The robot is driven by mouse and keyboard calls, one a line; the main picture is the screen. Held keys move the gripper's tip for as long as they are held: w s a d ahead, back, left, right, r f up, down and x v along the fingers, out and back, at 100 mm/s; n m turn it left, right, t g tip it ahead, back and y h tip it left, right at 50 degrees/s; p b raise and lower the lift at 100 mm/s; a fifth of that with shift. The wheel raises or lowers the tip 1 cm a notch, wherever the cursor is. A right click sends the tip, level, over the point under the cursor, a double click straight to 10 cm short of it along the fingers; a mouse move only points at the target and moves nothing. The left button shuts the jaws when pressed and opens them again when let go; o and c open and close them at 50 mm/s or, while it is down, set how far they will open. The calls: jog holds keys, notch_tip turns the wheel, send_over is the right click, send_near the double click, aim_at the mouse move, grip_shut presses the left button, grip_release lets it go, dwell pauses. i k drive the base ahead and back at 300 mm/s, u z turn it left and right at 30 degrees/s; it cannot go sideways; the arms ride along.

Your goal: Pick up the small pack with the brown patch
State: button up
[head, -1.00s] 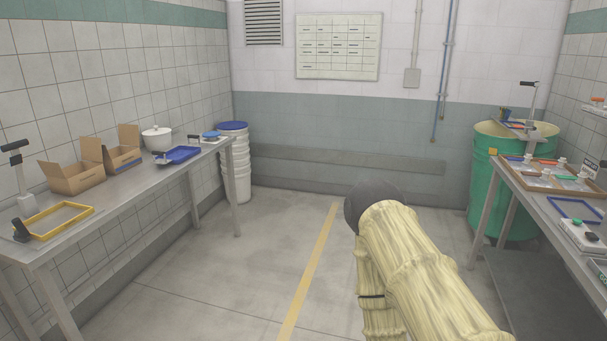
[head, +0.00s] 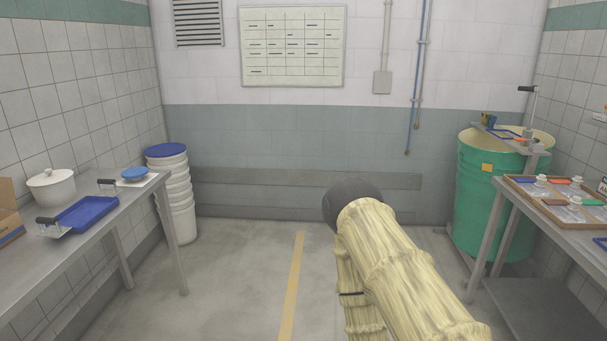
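Several small clear packs with white caps lie in a brown-rimmed tray (head: 513,191) on the right-hand table in the head view. Coloured patches show on them, some orange-red and some brownish. A pack with a brownish patch (head: 554,202) seems to lie near the tray's front, but it is too small to be sure. My arm, in a pale yellow sleeve with a dark rounded end, rises at the lower middle, well left of the tray. My gripper's fingers do not show.
A green drum (head: 482,205) stands behind the right table (head: 510,232). The left table (head: 100,228) bears a blue tray (head: 86,214), a white pot (head: 50,188) and a blue dish (head: 135,174). White buckets (head: 178,190) stand behind it. The floor between the tables is clear.

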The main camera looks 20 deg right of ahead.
aim_at(568, 212)
jog(key=z, duration=0.65)
jog(key=i, duration=1.35)
jog(key=z, duration=1)
